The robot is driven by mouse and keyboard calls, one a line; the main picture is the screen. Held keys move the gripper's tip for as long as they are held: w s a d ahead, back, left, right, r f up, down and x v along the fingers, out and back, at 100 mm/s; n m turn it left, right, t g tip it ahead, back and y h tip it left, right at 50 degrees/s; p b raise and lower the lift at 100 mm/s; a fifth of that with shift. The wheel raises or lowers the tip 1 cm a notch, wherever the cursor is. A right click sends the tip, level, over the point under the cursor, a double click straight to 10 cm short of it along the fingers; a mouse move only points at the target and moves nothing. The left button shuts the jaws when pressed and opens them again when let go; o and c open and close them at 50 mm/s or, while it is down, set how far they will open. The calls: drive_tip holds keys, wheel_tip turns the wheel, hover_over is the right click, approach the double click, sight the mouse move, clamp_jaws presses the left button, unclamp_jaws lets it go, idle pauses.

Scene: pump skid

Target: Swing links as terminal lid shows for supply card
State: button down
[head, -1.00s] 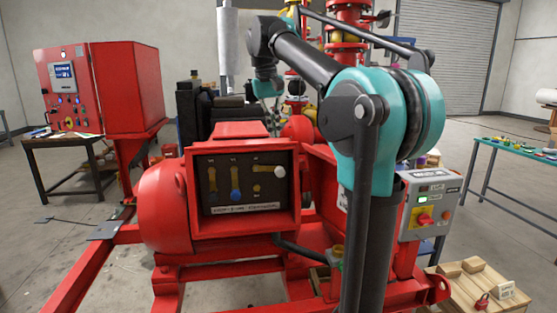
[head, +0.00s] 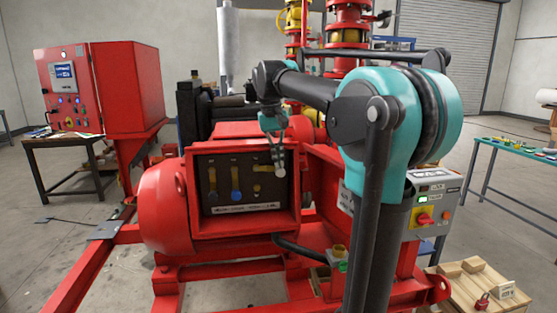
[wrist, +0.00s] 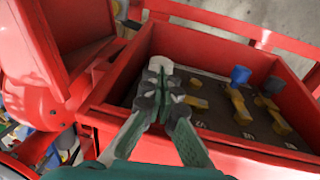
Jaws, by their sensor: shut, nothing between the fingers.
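The open red terminal box (head: 294,215) faces me in the head view. Inside, two brass links, left (head: 212,178) and middle (head: 234,176), stand upright. The right link (head: 262,169) lies sideways, with a white knob (head: 281,173) at its right end. A blue knob (head: 236,196) sits at the middle link's lower end. The lid marking cannot be read.
The box's red rim (wrist: 200,38) surrounds the links closely. A grey switch box (head: 428,212) with a red knob stands right. A wooden pallet (head: 470,290) with a red padlock lies front right. A red control cabinet (head: 125,90) stands left.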

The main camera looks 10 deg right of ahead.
sight(282, 176)
drive_tip(key=shift+d+f+y, duration=0.15)
drive_tip(key=shift+f+y, duration=0.05)
drive_tip(key=shift+y, duration=0.1)
drive_tip(key=shift+d+f+y, duration=0.15)
drive_tip(key=shift+f+y, duration=0.05)
drive_tip(key=shift+y, duration=0.2)
drive_tip(key=shift+d+f+y, duration=0.25)
drive_tip(key=shift+f+y, duration=0.25)
drive_tip(key=shift+y, duration=0.2)
drive_tip(key=shift+d+f+y, duration=0.2)
drive_tip(key=shift+f+y, duration=0.25)
drive_tip(key=shift+y, duration=0.25)
drive_tip(key=shift+f, duration=0.3)
drive_tip(key=shift+d+x, duration=0.2)
drive_tip(key=shift+x, duration=1.15)
drive_tip(key=shift+f, duration=0.1)
